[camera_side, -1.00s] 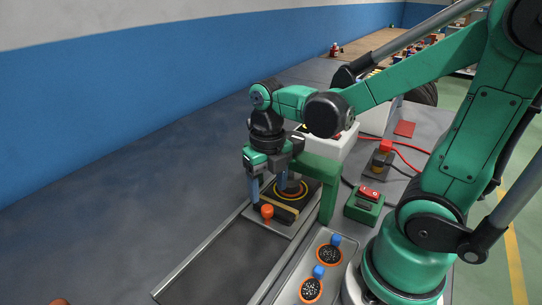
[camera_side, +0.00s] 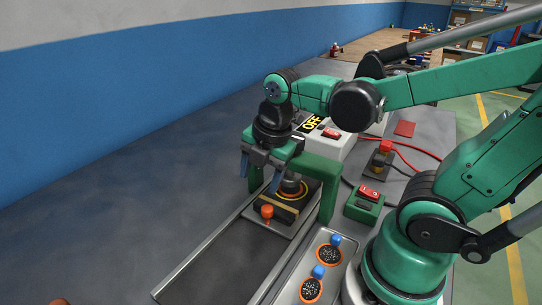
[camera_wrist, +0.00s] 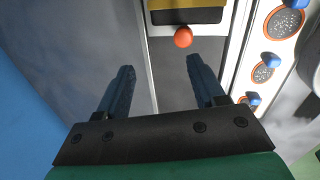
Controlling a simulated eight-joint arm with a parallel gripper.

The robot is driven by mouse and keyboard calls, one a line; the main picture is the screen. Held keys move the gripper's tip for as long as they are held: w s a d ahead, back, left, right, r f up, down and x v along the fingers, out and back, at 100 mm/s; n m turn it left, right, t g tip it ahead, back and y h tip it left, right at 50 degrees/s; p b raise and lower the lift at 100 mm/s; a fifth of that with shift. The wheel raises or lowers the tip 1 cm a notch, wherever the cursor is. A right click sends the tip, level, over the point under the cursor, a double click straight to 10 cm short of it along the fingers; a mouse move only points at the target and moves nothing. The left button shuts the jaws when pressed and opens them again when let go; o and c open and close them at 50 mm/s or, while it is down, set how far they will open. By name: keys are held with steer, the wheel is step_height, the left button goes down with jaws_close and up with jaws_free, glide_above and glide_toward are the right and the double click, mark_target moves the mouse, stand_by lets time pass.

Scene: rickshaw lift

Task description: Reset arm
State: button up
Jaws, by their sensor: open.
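My gripper (camera_side: 260,178) is open and empty in the side view. It hangs above the left side of the track, beside the green arch and near a plate with an orange knob (camera_side: 267,211). In the wrist view my gripper (camera_wrist: 158,80) shows two blue fingers spread wide with nothing between them. The orange knob (camera_wrist: 183,37) lies ahead of the fingertips there, apart from them. My arm reaches in from the right.
A green arch (camera_side: 327,190) stands over the metal track (camera_side: 225,262). A tray (camera_side: 292,284) holds round orange-rimmed pieces with blue knobs. A green box with a red switch (camera_side: 369,193) and a white box marked OFF (camera_side: 336,148) stand behind. The grey table at left is clear.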

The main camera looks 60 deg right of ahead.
steer(key=m+t, duration=0.1)
steer(key=m, duration=0.5)
steer(key=a+r+m+t, duration=0.1)
steer(key=m+t, duration=0.1)
steer(key=m, duration=0.4)
steer(key=w+r+m+t, duration=0.1)
steer(key=m, duration=0.6)
steer(key=shift+a+r, duration=0.2)
steer(key=shift+a, duration=0.2)
